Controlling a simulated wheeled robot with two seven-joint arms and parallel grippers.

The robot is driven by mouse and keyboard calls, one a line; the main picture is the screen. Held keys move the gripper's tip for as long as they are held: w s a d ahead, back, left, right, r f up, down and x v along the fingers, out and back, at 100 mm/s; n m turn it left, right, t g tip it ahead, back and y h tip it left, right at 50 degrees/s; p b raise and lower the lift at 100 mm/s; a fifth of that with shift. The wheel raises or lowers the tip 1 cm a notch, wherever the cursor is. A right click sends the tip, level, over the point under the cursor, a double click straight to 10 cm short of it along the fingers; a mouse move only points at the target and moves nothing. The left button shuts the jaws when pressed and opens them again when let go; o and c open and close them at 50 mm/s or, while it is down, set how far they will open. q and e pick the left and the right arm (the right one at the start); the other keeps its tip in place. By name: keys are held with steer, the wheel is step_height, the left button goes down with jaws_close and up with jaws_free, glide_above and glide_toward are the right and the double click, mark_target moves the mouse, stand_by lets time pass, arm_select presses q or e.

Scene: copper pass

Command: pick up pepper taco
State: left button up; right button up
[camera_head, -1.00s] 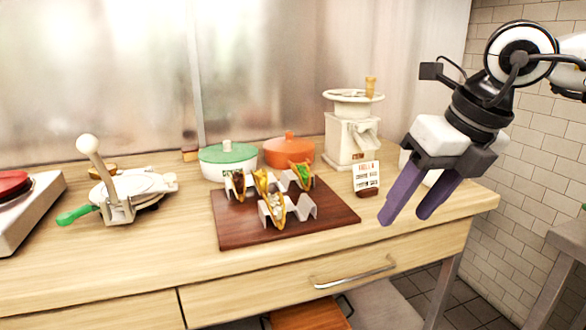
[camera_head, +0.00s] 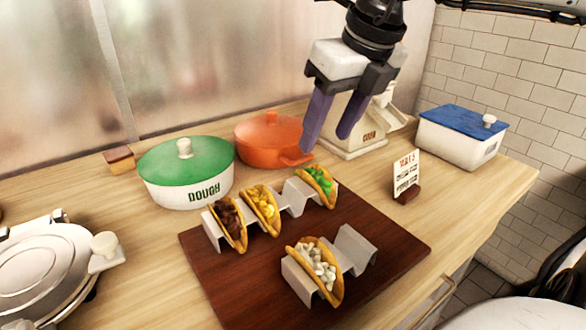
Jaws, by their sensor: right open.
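The taco with green filling (camera_head: 317,185), which looks like the pepper taco, stands in the right end of the rear metal holder (camera_head: 293,201) on a dark wooden board (camera_head: 382,270). Tacos with brown filling (camera_head: 228,223) and yellow filling (camera_head: 263,208) stand left of it in the same holder. A taco with white filling (camera_head: 318,270) stands in the front holder (camera_head: 354,250). My right gripper (camera_head: 327,143) is open and empty, its purple fingers pointing down above and slightly behind the green taco, apart from it. My left gripper is not in view.
Behind the board stand a green-lidded dough pot (camera_head: 187,172) and an orange pot (camera_head: 270,137). A white press (camera_head: 357,125) is partly hidden by my gripper. A small sign (camera_head: 407,177) and blue-lidded box (camera_head: 463,137) stand right. A round griddle (camera_head: 42,268) is front left.

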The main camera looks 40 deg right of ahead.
mark_target(315, 169)
steer(key=x, duration=0.3)
steer(key=shift+s+d+f, duration=0.1)
steer(key=shift+s+f, duration=0.15)
steer(key=shift+f, duration=0.1)
steer(key=x, duration=0.5)
steer(key=shift+w+d+f, duration=0.25)
steer(key=shift+w+d, duration=0.1)
steer(key=shift+d, duration=0.05)
steer(key=c, duration=1.1)
steer(key=shift+r, duration=0.1)
